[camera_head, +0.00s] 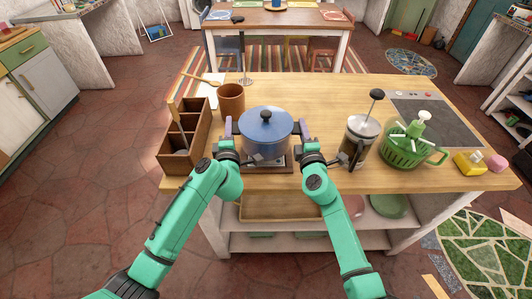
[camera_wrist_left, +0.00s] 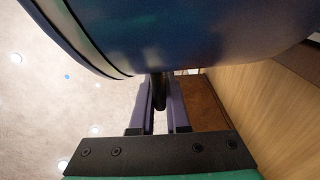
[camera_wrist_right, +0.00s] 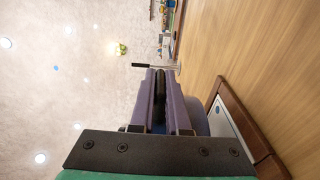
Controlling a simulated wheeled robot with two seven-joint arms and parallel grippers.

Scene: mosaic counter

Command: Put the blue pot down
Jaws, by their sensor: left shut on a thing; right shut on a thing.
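The blue pot (camera_head: 266,135) with its lid on is upright near the front edge of the wooden counter. My left gripper (camera_head: 230,130) is shut on its left handle; in the left wrist view the pot (camera_wrist_left: 190,35) looms over the purple fingers (camera_wrist_left: 160,105) and the dark handle between them. My right gripper (camera_head: 300,131) is shut on the right handle, which shows dark between the fingers (camera_wrist_right: 160,95) in the right wrist view. A wood-framed tile (camera_wrist_right: 235,125) lies below the pot. I cannot tell whether the pot touches it.
A wooden caddy (camera_head: 175,160) and brown cup (camera_head: 231,101) stand left of the pot. A French press (camera_head: 358,142) stands close to the right, then a green colander (camera_head: 402,150), a yellow item (camera_head: 468,162) and a dark cooktop (camera_head: 436,119). The counter behind the pot (camera_head: 310,95) is clear.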

